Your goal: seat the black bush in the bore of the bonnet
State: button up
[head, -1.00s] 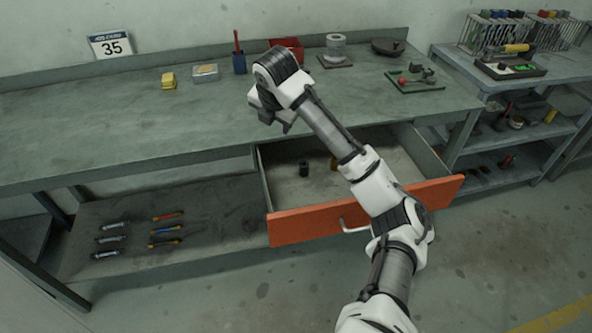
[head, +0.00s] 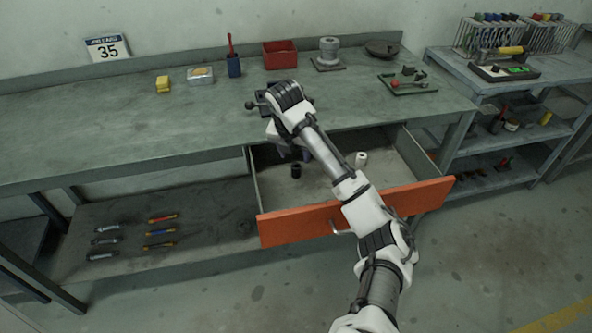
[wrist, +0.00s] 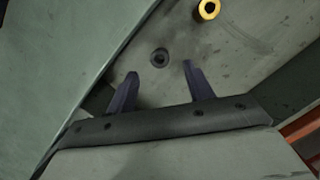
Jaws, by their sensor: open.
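The black bush (head: 296,171) stands in the open drawer, towards its left side. In the wrist view the black bush (wrist: 160,57) appears end-on with its hole visible, just beyond and between my fingertips. My gripper (wrist: 160,74) is open and empty, pointing down into the drawer; its fingers are apart from the bush. In the head view my gripper (head: 307,150) is partly hidden by my wrist, over the drawer's back part. A grey flanged cylinder (head: 329,50), apparently the bonnet, stands on a dark plate at the back of the bench. Its bore cannot be seen clearly.
The bench edge (wrist: 105,70) runs close left of my fingers.

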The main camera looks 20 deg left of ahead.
aim_at(296, 166)
jog(key=shift+p+x, duration=0.9)
jog(key=shift+x, duration=1.8)
jog(key=shift+s, duration=0.15)
jog(key=c, duration=1.1)
